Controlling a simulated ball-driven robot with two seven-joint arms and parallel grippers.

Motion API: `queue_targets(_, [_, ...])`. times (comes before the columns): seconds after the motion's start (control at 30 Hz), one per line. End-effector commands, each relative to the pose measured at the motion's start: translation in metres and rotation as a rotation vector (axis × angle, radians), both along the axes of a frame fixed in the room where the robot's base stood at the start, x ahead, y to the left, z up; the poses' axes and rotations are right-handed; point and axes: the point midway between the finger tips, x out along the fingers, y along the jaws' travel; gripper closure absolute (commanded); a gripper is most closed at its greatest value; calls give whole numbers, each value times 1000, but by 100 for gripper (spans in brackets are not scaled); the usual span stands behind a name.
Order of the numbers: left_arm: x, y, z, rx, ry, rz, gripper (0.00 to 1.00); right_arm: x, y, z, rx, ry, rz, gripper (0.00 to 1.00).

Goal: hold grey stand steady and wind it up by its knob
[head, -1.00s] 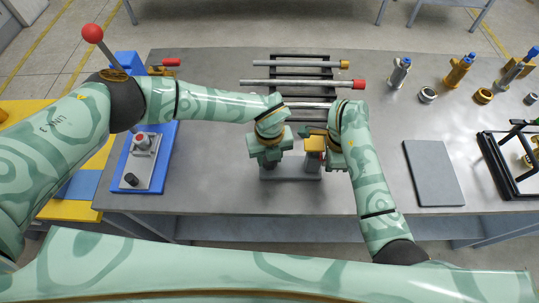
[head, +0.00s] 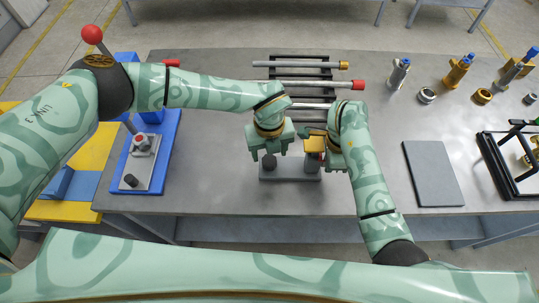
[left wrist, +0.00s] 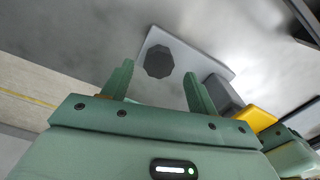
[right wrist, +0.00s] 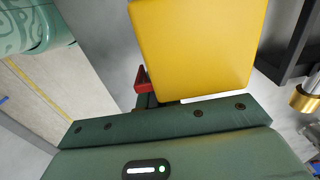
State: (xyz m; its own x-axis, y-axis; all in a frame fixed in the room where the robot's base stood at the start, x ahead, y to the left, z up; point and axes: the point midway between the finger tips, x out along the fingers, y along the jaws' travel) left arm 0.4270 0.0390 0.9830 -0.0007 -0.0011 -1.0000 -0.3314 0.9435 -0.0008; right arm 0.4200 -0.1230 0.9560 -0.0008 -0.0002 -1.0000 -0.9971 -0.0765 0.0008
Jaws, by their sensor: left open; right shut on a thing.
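The grey stand (head: 292,172) is a flat plate on the table with a dark round knob (head: 269,161) at its left end. The left wrist view shows the knob (left wrist: 158,60) on the pale plate (left wrist: 205,62), with a dark grey block (left wrist: 223,95) beside it. My left gripper (head: 269,153) is open above the knob. Its fingers are on either side of the knob in the picture and do not grip it. My right gripper (head: 322,155) is shut at the stand's right end, by a yellow block (right wrist: 195,45) that hides most of its grip.
Behind the stand, a dark rack (head: 305,70) carries several rods. A blue fixture (head: 170,140) is at left. A grey flat plate (head: 433,172) lies at right, near a black frame (head: 490,165). Several small fittings stand at the back right.

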Motion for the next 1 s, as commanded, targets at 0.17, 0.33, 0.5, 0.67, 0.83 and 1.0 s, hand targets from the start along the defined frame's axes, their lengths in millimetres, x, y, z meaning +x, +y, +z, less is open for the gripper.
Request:
queue_targets(0.17, [1,0,44,-1,-4,-2,41,0,0,1,1,-1,0,100])
queue_targets(0.33, [1,0,73,-1,-1,-1,41,0,0,1,1,-1,0,100])
queue_targets(0.5, [1,0,85,0,0,-1,41,0,0,1,1,-1,0,100])
queue_targets(0.67, [0,0,86,1,0,-1,41,0,0,1,1,-2,0,100])
queue_targets(0.83, [0,0,85,0,0,-1,41,1,0,1,1,-2,0,100])
queue_targets(1.0, [0,0,85,0,0,-1,41,0,0,1,1,-1,0,69])
